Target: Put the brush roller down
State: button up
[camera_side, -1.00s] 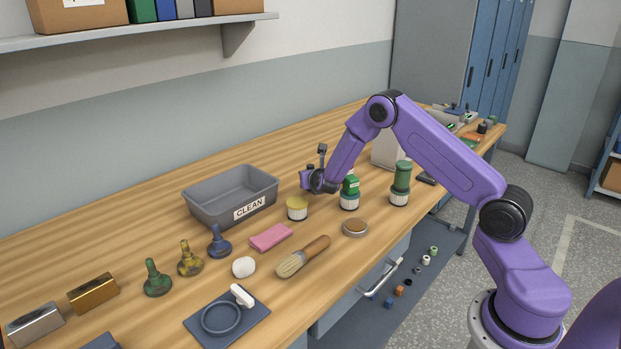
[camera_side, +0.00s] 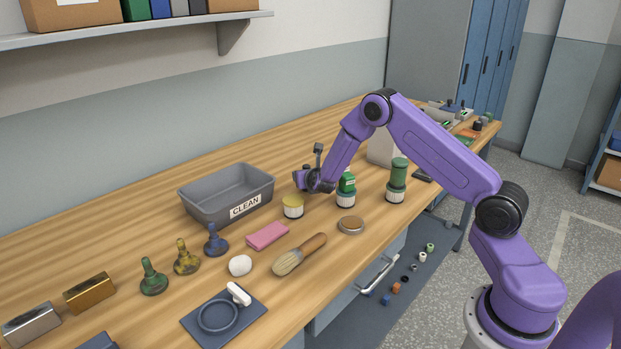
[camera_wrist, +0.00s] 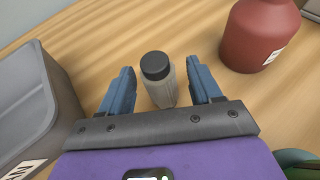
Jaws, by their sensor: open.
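In the wrist view a grey cylinder with a black top (camera_wrist: 160,85) stands between the fingers of my gripper (camera_wrist: 161,72). A narrow gap shows on each side of it. It may be the brush roller, but I cannot tell for sure. In the side view my gripper (camera_side: 308,182) is low over the bench, right of the grey CLEAN bin (camera_side: 203,207). The cylinder is not visible there. My gripper is open.
A red bottle (camera_wrist: 262,35) stands right of the fingers. A wooden-handled brush (camera_side: 300,255) and pink block (camera_side: 267,236) lie in front. Bare bench lies behind the bin.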

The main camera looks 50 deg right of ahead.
jog(key=s+a+r+m+g, duration=0.2)
jog(key=s+a+r+m, duration=0.35)
jog(key=s, duration=0.55)
jog(key=s+a+r+m+g, duration=0.2)
jog(key=s+a+r+m, duration=0.35)
jog(key=s, duration=0.55)
jog(key=s+a+r+m+g+y, duration=0.1)
jog(key=s+a, duration=0.5)
jog(key=s, duration=0.7)
jog(key=s+a+r+m+g+y, duration=0.1)
jog(key=s+a+m+g+y, duration=0.3)
jog(key=s, duration=0.9)
jog(key=a+g+y, duration=0.2)
jog(key=a+y, duration=0.1)
jog(key=shift+s+r+m, duration=0.15)
jog(key=shift+m, duration=0.15)
